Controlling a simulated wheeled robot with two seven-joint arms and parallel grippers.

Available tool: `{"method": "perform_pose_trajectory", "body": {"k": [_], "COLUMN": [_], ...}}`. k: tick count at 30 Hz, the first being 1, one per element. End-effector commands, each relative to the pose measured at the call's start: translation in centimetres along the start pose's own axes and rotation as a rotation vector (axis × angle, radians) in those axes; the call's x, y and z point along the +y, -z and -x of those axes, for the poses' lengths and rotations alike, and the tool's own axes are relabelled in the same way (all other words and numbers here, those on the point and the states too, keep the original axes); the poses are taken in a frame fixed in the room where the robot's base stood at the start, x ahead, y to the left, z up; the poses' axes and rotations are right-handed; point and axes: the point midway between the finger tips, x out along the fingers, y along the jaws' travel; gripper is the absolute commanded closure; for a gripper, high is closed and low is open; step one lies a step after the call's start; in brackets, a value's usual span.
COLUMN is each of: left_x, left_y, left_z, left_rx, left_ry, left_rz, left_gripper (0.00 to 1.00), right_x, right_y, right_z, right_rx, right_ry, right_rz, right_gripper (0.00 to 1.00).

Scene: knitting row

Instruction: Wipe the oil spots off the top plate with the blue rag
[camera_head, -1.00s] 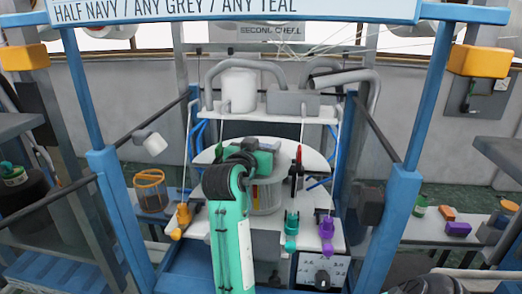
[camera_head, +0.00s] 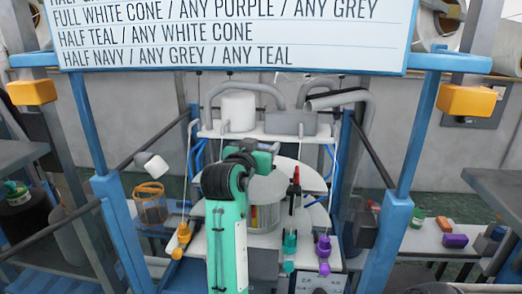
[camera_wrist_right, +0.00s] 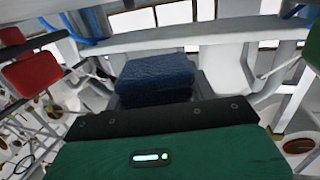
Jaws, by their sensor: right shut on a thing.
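My right arm comes up from the bottom middle of the head view. Its green gripper (camera_head: 262,159) is over the round white top plate (camera_head: 312,176) of the knitting machine, and the arm hides the plate's left part. In the right wrist view the gripper (camera_wrist_right: 155,97) is shut on the blue rag (camera_wrist_right: 155,72), a folded dark-blue cloth beyond the black finger edge. Whether the rag touches the plate I cannot tell. No oil spots can be made out. My left gripper is not in view.
Red (camera_head: 295,188), teal (camera_head: 289,243) and purple (camera_head: 324,246) parts stand on the machine's right side, an orange one (camera_head: 183,234) at left. Blue posts (camera_head: 393,220) flank it. A sign (camera_head: 235,35) hangs above.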

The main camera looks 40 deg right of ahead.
Motion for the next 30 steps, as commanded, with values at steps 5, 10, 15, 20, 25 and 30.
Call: {"method": "perform_pose_trajectory", "body": {"k": [5, 10, 15, 20, 25, 30], "left_x": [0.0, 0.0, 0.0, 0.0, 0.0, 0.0], "left_y": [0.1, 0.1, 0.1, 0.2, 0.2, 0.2], "left_z": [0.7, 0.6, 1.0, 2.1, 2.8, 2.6], "left_rx": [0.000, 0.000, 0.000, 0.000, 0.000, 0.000], "left_ry": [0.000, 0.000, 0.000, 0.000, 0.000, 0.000], "left_rz": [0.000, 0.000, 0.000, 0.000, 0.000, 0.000], "left_gripper": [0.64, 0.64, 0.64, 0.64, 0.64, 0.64], "right_x": [0.0, 0.0, 0.0, 0.0, 0.0, 0.0], "right_y": [1.0, 0.9, 1.5, 3.0, 4.0, 3.9], "right_z": [0.1, 0.1, 0.1, 0.2, 0.2, 0.2], "right_rx": [0.000, 0.000, 0.000, 0.000, -0.001, -0.001], "right_ry": [0.000, 0.000, 0.000, 0.001, 0.001, 0.000], "right_rz": [0.000, 0.000, -0.001, -0.002, -0.001, 0.000], "right_gripper": [0.62, 0.62, 0.62, 0.62, 0.62, 0.62]}}
